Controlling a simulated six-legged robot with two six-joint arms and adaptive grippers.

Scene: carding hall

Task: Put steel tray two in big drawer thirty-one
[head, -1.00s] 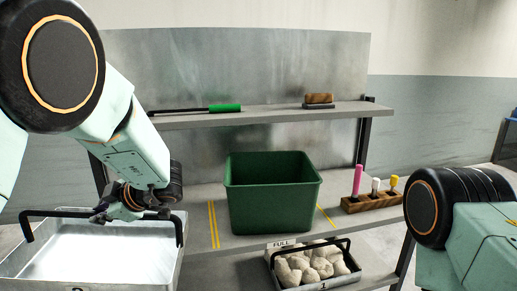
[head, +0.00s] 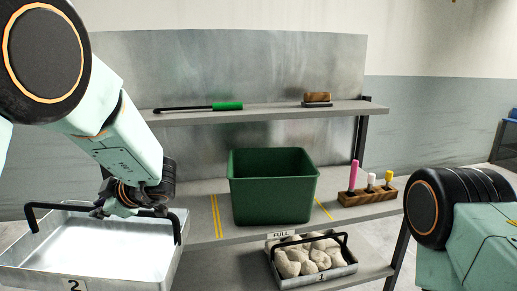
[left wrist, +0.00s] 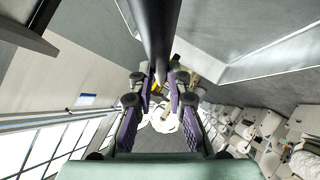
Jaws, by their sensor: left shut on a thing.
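Steel tray two (head: 90,248) is a shallow, empty metal tray with a black bar handle and a label "2" on its front. It is at the lower left of the head view, cut by the frame's edge. My left gripper (head: 128,209) is shut on the handle from above. In the left wrist view, the black handle (left wrist: 157,35) runs between the fingers of the left gripper (left wrist: 160,85), and part of the tray's metal (left wrist: 255,60) shows at the upper right. My right arm shows at the right of the head view, but its gripper does not. I see no drawer marked thirty-one.
A shelf unit (head: 200,195) stands ahead. It bears a green bin (head: 272,195), a wooden block with coloured pegs (head: 368,195), a green-handled tool (head: 227,106) and a brush (head: 318,98).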

